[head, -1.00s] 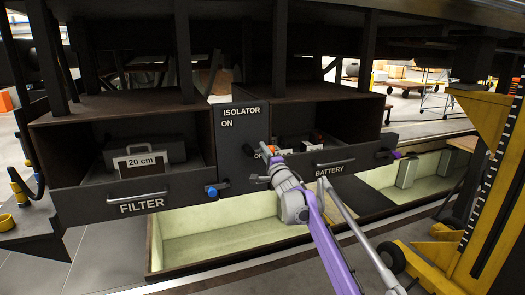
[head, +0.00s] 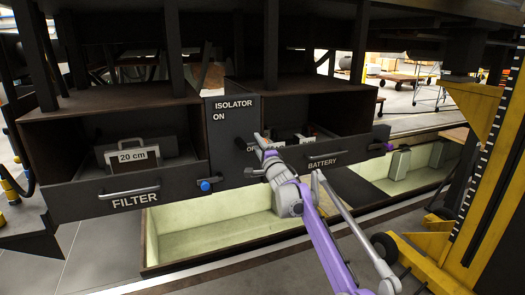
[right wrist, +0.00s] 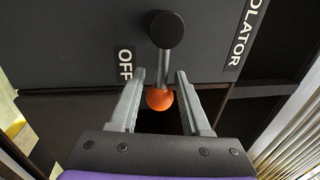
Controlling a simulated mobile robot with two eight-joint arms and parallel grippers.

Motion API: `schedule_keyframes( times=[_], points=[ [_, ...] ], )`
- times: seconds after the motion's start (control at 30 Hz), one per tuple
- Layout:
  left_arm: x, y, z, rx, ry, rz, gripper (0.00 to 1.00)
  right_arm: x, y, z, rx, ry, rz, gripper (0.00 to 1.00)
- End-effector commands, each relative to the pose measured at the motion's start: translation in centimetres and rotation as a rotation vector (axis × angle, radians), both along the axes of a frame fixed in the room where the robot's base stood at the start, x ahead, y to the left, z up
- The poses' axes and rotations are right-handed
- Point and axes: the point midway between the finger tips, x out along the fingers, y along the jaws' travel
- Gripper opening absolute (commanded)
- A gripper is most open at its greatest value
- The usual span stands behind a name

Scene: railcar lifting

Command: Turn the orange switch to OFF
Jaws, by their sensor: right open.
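The isolator panel (head: 228,150) carries the words ISOLATOR and ON, with OFF lower at its right. In the right wrist view the switch has a dark round pivot (right wrist: 166,29), a grey lever and an orange ball knob (right wrist: 160,99). The lever points away from the pivot along the side of the OFF label (right wrist: 125,63). My right gripper (right wrist: 160,90) is open, with one finger on each side of the knob. In the head view my right gripper (head: 262,145) covers the switch, and the knob is hidden. My left gripper is out of view.
A FILTER drawer (head: 80,203) with a handle and a 20 cm box (head: 133,156) is at left. A BATTERY drawer (head: 345,152) is right behind my arm. Pale open pits lie below. A yellow lift stand (head: 475,150) stands at right.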

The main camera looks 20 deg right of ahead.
Motion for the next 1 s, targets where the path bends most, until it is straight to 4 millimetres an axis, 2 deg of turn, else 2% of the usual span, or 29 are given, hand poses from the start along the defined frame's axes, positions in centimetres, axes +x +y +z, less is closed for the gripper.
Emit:
schedule_keyframes(
  times=[0.17,0.4,0.6,0.8,1.0],
  points=[
    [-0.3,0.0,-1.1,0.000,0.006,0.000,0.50,-2.0,-0.1,-0.7,-0.001,0.002,-0.001,0.47],
    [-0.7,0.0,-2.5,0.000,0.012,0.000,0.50,-6.3,-0.5,-1.5,0.001,0.001,-0.004,0.47],
    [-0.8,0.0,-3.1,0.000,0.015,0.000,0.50,-9.2,-0.7,-2.0,0.002,0.001,-0.005,0.47],
    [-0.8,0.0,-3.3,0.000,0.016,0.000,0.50,-10.4,-0.8,-2.2,0.001,0.001,-0.005,0.47],
    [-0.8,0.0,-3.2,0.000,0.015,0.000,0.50,-10.5,-0.8,-2.1,0.002,0.000,-0.005,0.47]
  ],
)
